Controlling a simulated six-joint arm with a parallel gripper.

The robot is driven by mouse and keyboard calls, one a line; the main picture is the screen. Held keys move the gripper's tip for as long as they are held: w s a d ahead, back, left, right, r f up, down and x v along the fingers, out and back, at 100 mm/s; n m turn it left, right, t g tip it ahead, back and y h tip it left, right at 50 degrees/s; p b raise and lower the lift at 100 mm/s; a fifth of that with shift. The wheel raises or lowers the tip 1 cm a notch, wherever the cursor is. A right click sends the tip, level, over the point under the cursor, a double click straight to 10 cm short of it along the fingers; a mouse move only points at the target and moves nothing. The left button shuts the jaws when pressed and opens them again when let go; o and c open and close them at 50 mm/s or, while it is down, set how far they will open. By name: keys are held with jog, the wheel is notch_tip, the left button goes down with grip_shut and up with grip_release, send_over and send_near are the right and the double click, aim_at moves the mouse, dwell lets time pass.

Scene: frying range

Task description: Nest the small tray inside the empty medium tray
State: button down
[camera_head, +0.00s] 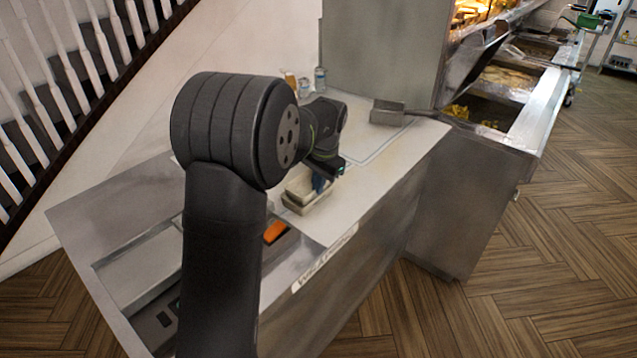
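Two pale cream trays are close together on the white counter, just beneath my gripper (322,182). The lower, nearer tray (308,207) shows its front wall. The other tray (297,186) sits over or within it, somewhat raised at the back. I cannot tell whether it rests inside or is held above. My gripper points down at the right side of the trays, and its fingers overlap them in this view. The fingertips are small and partly hidden, so I cannot tell whether they grip a tray wall.
A grey metal box with a handle (388,113) stands farther back on the counter (400,150). Small jars (320,78) stand by the wall. An orange object (275,231) lies near the steel recess at the front left. Fryer bays (480,112) are at the right.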

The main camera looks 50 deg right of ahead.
jog(key=c, duration=1.6)
grip_release()
jog(key=shift+r, duration=0.15)
jog(key=shift+r, duration=2.9)
notch_tip(320, 180, down, 6)
jog(key=shift+f, duration=0.1)
jog(key=shift+r, duration=0.3)
